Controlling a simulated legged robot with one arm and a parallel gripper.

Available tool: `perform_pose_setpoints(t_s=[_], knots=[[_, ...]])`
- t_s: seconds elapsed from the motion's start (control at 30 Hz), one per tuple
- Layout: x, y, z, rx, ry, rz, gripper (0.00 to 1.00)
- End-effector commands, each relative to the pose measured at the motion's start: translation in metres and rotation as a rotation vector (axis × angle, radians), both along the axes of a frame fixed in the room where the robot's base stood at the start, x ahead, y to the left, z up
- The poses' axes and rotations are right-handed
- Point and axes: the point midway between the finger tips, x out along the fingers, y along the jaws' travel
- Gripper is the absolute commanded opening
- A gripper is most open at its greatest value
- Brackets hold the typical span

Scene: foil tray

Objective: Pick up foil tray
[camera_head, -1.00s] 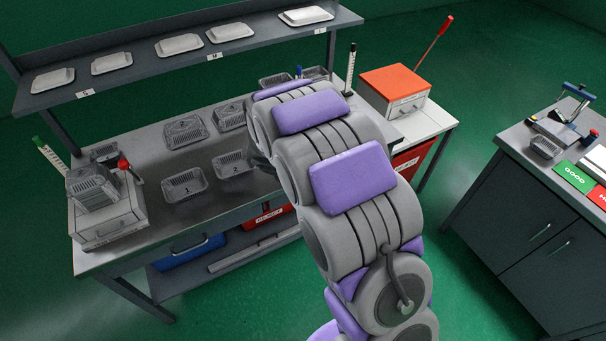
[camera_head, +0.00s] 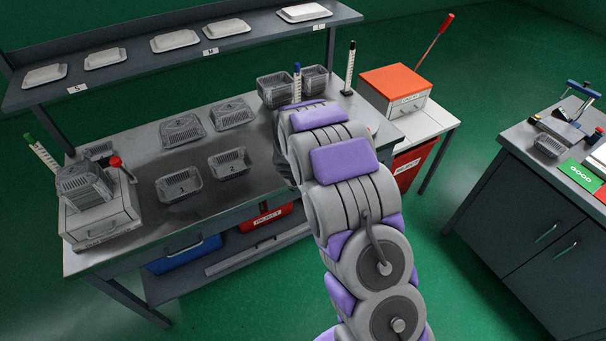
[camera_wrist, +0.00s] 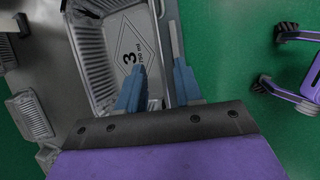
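A grey foil tray marked 3 (camera_wrist: 126,35) fills the middle of the wrist view, with a ribbed wall and a flat base. My gripper (camera_wrist: 157,88) is open, its two blue-grey fingers apart. The left finger overlaps the inside of the tray; the right finger is at or beyond its right wall. I cannot tell whether either touches it. In the head view my arm hides this tray and most of my gripper. Foil tray 1 (camera_head: 180,186) and foil tray 2 (camera_head: 230,168) stand on the bench to the left.
The bench (camera_head: 130,225) also holds two foil trays behind, stacked trays (camera_head: 275,88) at the back right and a drawer box (camera_head: 103,222) at the left. An orange-topped box (camera_head: 397,80) stands right. A shelf (camera_head: 190,55) with white lids runs above.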

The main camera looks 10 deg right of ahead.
Motion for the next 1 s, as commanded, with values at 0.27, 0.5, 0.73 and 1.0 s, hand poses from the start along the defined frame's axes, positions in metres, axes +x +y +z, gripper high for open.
perform_pose_setpoints(t_s=[0.27,0.5,0.73,1.0], knots=[[0.013,-0.004,-0.027,-0.007,-0.001,-0.002,0.35],[0.013,-0.001,-0.026,-0.010,-0.001,-0.001,0.28],[0.013,-0.007,-0.026,-0.002,-0.001,-0.001,0.06],[0.013,-0.004,-0.026,-0.006,-0.001,-0.001,0.00]])
